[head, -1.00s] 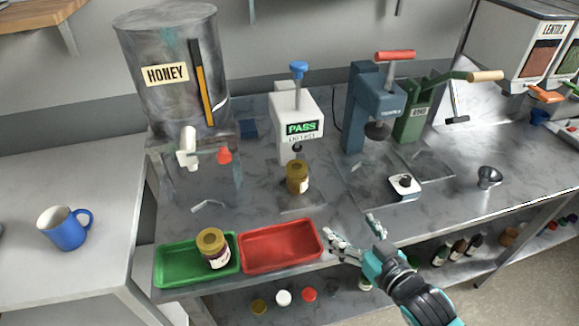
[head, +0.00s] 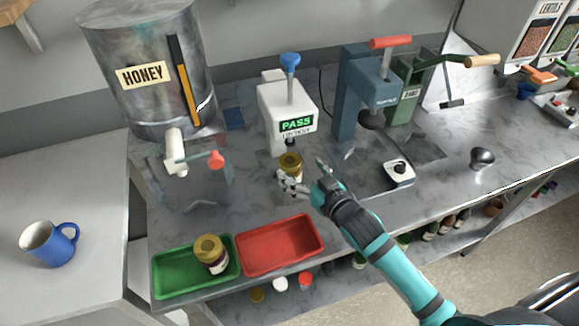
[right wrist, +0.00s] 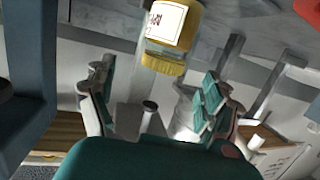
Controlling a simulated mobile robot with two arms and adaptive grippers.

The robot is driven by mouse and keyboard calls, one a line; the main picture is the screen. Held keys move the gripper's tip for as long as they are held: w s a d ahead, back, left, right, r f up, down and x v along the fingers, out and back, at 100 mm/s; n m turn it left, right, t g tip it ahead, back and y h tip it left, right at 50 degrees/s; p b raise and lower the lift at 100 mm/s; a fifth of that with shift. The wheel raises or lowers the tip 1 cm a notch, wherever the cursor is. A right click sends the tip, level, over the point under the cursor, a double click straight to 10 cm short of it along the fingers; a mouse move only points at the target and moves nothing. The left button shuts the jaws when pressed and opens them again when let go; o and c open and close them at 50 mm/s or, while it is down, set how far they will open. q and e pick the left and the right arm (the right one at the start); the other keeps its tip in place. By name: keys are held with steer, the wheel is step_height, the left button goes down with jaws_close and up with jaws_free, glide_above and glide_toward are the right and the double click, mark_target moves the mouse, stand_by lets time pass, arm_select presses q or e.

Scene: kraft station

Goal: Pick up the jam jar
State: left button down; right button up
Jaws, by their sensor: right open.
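A jar (head: 291,163) with a gold lid stands upright below the white tester reading PASS. In the right wrist view it shows as a jar (right wrist: 168,30) with a yellow lid and a pale label, just beyond the finger gap. I cannot read which label says jam. My right gripper (head: 304,174) is open, its fingers close in front of the tester jar and partly hiding it. I cannot tell whether they touch it. My left gripper is out of view.
The red tray (head: 280,246) is empty beside the green one. The white tester (head: 288,110) stands right behind the jar. A blue press (head: 362,95) and a small scale (head: 398,172) are to the right, the honey tank (head: 150,70) to the left.

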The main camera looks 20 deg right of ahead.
mark_target(296, 168)
steer(key=shift+p+x, duration=0.45)
steer(key=shift+x, duration=0.5)
steer(key=p+x, duration=0.1)
steer(key=x, duration=0.2)
steer(key=shift+w+a+f, duration=0.1)
steer(key=shift+w+a, duration=0.05)
steer(key=shift+a, duration=0.1)
steer(key=shift+w+f, duration=0.15)
steer(key=shift+w, duration=0.1)
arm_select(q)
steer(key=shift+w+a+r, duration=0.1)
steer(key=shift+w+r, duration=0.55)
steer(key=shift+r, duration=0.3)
arm_select(e)
steer(key=shift+s, duration=0.1)
steer(key=shift+c, duration=0.4)
steer(key=c, duration=1.6)
